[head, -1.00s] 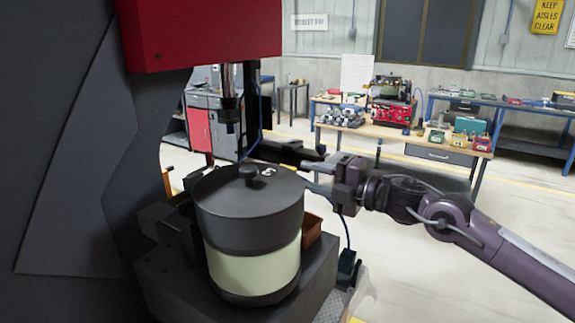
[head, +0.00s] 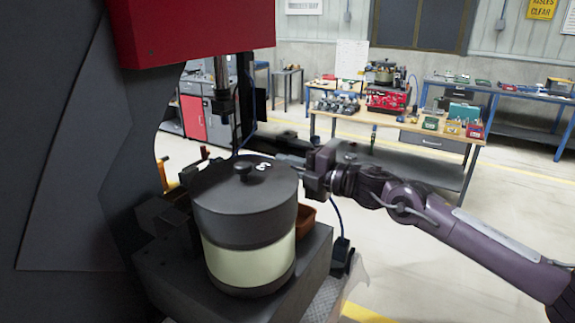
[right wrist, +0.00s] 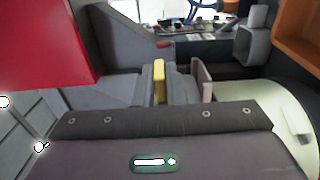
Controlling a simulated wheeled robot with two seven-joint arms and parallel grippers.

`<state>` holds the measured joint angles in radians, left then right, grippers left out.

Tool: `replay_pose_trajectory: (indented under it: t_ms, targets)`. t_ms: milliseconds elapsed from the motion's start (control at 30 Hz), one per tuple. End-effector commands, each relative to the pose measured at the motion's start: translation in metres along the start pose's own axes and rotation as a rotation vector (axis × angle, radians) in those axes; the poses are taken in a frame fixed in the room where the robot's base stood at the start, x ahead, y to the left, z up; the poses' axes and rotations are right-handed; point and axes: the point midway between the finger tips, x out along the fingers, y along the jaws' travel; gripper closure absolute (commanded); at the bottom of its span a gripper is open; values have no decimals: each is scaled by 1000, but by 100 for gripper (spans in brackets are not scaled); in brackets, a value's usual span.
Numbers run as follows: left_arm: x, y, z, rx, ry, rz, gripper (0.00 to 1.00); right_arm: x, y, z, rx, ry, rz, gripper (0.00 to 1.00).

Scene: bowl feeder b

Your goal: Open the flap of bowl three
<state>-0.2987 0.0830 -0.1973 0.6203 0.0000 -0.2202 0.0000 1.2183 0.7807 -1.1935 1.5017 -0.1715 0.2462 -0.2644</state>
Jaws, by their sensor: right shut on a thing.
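A round bowl (head: 250,265) with a pale band and a dark lid (head: 245,215) stands on a dark machine bed. The lid has a knob (head: 243,168) and a small white mark that I cannot read clearly. My right gripper (head: 288,160) reaches in from the right at the lid's far right edge; the lid partly hides its fingers. In the right wrist view the fingers (right wrist: 180,82) are closed on a dark grey part between them, seemingly the flap, with a yellow strip beside the left finger. My left gripper is not in view.
A red machine head (head: 190,30) hangs above the bowl, with a dark spindle (head: 222,90) behind. An orange-brown bin (head: 305,218) sits right of the bowl. A workbench (head: 400,125) with tools stands farther back. The floor at right is clear.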

Motion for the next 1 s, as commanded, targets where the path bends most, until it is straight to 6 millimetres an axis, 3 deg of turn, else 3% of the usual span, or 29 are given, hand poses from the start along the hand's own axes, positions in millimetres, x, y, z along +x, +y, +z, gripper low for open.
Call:
replay_pose_trajectory:
  t_ms: [367,1000]
  targets:
    - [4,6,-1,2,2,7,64,1,-2,2,71,2,0,100]
    - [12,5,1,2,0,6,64,1,-6,19,508,3,-1,100]
